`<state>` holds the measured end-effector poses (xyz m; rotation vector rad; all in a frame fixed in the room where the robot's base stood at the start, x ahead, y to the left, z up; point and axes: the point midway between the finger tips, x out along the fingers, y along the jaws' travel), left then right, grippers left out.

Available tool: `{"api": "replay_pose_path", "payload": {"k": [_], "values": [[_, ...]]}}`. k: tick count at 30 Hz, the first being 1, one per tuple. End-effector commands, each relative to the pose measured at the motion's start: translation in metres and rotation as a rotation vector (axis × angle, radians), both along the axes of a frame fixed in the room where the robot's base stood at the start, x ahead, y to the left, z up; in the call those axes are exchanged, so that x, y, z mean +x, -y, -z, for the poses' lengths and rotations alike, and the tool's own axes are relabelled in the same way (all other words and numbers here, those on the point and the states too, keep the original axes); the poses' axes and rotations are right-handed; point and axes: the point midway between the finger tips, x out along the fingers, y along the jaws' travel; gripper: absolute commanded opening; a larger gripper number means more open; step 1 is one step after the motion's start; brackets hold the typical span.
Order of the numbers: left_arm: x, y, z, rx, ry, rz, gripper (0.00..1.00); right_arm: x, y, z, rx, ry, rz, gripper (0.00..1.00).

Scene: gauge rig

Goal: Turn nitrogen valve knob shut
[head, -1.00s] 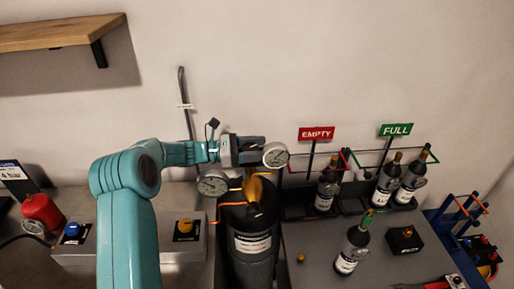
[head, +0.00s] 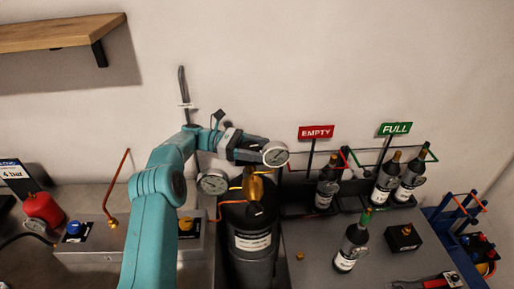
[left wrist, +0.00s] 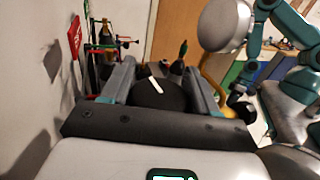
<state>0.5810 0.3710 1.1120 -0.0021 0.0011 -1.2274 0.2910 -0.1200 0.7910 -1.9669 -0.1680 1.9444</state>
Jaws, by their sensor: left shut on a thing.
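The nitrogen cylinder (head: 250,264) is a dark tank with a white label and a brass valve (head: 254,187) on top. My left gripper (head: 262,154) is at the valve, pointing right, just behind a round white gauge. In the left wrist view the black round knob (left wrist: 158,98), with a white mark on its face, sits between the two fingers of my left gripper (left wrist: 160,85), which is shut on it. In the head view the gripper and gauge hide the knob. My right gripper is not in view.
Two gauges, right (head: 275,154) and left (head: 213,182), stand close to the gripper. Bottles stand by the EMPTY sign (head: 316,132) and FULL sign (head: 395,128). One bottle (head: 353,245) stands apart on the bench. A copper tube (head: 117,185) rises at left.

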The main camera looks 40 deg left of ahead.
Motion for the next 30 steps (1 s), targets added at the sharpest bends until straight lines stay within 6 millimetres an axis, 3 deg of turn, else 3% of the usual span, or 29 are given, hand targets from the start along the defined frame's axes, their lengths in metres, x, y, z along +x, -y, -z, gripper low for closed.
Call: {"api": "replay_pose_path", "payload": {"k": [6, 7, 9, 20, 23, 30], "values": [[0.0, -0.001, -0.002, 0.002, 0.006, -0.005, 0.29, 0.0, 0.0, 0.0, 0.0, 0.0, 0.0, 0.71], [0.0, -0.001, -0.002, 0.002, 0.006, -0.005, 0.66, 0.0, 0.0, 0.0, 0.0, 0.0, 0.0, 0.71], [0.0, -0.001, -0.002, 0.003, 0.005, -0.004, 0.8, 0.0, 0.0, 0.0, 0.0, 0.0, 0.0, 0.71], [0.0, -0.001, -0.007, 0.003, 0.005, -0.003, 0.8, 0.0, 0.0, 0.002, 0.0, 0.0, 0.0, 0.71], [0.0, -0.001, -0.023, 0.005, 0.007, -0.003, 0.8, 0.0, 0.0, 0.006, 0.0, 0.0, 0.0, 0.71], [0.0, 0.0, -0.087, 0.006, 0.011, -0.003, 0.8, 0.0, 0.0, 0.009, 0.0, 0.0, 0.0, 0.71]]}}
